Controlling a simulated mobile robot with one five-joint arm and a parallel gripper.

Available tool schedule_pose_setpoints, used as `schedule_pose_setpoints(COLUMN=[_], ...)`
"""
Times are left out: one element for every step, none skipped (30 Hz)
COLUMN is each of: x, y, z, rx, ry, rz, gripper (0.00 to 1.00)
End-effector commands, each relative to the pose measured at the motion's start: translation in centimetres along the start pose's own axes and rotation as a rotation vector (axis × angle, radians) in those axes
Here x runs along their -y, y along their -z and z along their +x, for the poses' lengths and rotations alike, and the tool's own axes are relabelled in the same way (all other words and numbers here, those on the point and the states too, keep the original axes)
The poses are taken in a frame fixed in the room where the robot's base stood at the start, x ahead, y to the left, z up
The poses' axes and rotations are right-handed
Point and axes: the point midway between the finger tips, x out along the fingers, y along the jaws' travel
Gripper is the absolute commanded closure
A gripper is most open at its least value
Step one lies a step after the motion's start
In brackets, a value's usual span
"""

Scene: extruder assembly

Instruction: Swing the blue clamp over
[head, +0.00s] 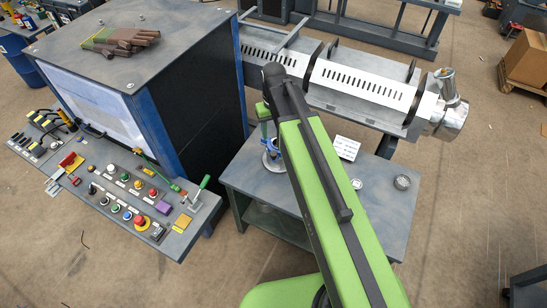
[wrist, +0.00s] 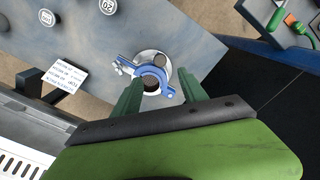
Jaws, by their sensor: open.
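The blue clamp (wrist: 150,70) is a curved piece on a round metal flange (wrist: 158,58) with a dark central hole, on the small grey table. A silvery bolt (wrist: 119,67) shows at its left end in the wrist view. The clamp (head: 271,147) is small and partly hidden by my arm in the head view. My gripper (wrist: 158,76) is open, with its two green fingers apart and the clamp showing between and beyond their tips. Nothing is held. I cannot tell whether a finger touches the clamp. The lower part of the flange is hidden.
On the grey table (head: 245,178) are a white label card (head: 345,148) and two round discs (head: 402,182). The extruder barrel (head: 360,88) runs behind the table. A control panel (head: 130,195) with buttons and levers stands at the left, beside a large cabinet (head: 190,90).

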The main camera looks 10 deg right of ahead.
Motion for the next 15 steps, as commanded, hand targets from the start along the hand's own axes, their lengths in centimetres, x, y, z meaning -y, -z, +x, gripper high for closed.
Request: schedule_pose_setpoints(x=[0.0, 0.0, 0.0, 0.0, 0.0, 0.0, 0.0, 0.0, 0.0, 0.0, 0.0, 0.0, 0.0, 0.0, 0.1], y=[0.0, 0.0, 0.0, 0.0, 0.0, 0.0, 0.0, 0.0, 0.0, 0.0, 0.0, 0.0, 0.0, 0.0, 0.0], z=[2.2, 2.8, 3.6, 4.2, 4.8, 5.6, 6.2, 6.8, 7.6, 8.2, 8.8, 9.6, 10.1, 10.6, 11.1], rx=[0.000, 0.000, 0.000, 0.000, 0.000, 0.000, 0.000, 0.000, 0.000, 0.000, 0.000, 0.000, 0.000, 0.000, 0.000], ry=[0.000, 0.000, 0.000, 0.000, 0.000, 0.000, 0.000, 0.000, 0.000, 0.000, 0.000, 0.000, 0.000, 0.000, 0.000], rz=[0.000, 0.000, 0.000, 0.000, 0.000, 0.000, 0.000, 0.000, 0.000, 0.000, 0.000, 0.000, 0.000, 0.000, -0.001], gripper=[0.50, 0.50, 0.50, 0.50, 0.50, 0.50, 0.50, 0.50, 0.50, 0.50, 0.50, 0.50, 0.50, 0.50, 0.50])
